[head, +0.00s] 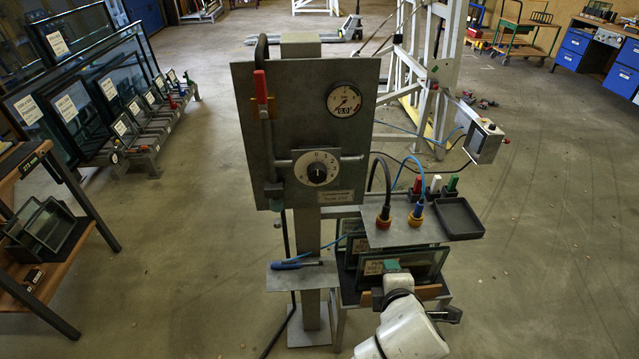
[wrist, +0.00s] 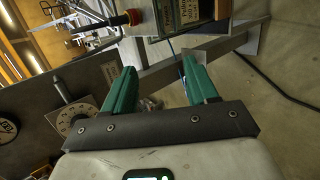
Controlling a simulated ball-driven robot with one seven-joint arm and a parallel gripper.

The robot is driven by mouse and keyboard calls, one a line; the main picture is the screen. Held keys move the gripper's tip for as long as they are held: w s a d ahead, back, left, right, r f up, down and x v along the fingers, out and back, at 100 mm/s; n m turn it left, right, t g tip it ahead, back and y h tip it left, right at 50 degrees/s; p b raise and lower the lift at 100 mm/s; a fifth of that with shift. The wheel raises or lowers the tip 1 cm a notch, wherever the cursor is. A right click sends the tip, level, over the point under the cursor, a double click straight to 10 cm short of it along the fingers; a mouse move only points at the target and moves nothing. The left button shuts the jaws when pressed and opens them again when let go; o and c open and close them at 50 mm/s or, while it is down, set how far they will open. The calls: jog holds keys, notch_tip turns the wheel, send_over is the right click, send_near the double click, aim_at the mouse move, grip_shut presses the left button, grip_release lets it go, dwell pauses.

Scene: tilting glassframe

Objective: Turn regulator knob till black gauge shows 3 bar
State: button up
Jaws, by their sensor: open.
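The regulator knob (head: 317,170) sits at the centre of a pale numbered dial, low on the grey panel (head: 285,115). The round gauge (head: 343,98) above it has a dark rim and a pale face; its small readout seems to show 0.0. In the wrist view, the knob's dial (wrist: 76,122) is at the left, with part of the gauge (wrist: 7,130) at the edge. My gripper (wrist: 158,65) has two green fingers spread apart with nothing between them. In the head view, my gripper (head: 391,266) is below and right of the knob, clear of it.
A red-handled lever (head: 261,86) is on the panel's left. A shelf with hose fittings (head: 385,216) and a dark tray (head: 459,218) stands right of the knob. A screwdriver-like tool (head: 296,264) lies on a lower ledge. Framed glass panes (head: 425,266) stand behind my gripper.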

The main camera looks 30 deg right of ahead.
jog(key=shift+o, duration=1.1)
jog(key=w+a+r+n+t+h, duration=0.1)
jog(key=w+a+r+n+t, duration=0.1)
jog(key=w+r+n, duration=0.3)
jog(key=shift+w+r+n+t+b, duration=0.4)
jog(key=shift+w+n+t, duration=0.5)
jog(key=shift+w+n, duration=0.2)
jog(key=n+t+y, duration=0.1)
jog(key=n+t, duration=0.4)
jog(key=n, duration=0.5)
send_near(318, 176)
jog(key=x, duration=0.8)
jog(key=shift+w+d, duration=0.2)
jog(key=shift+w, duration=0.15)
jog(key=shift+m+b, duration=0.3)
jog(key=c, duration=1.1)
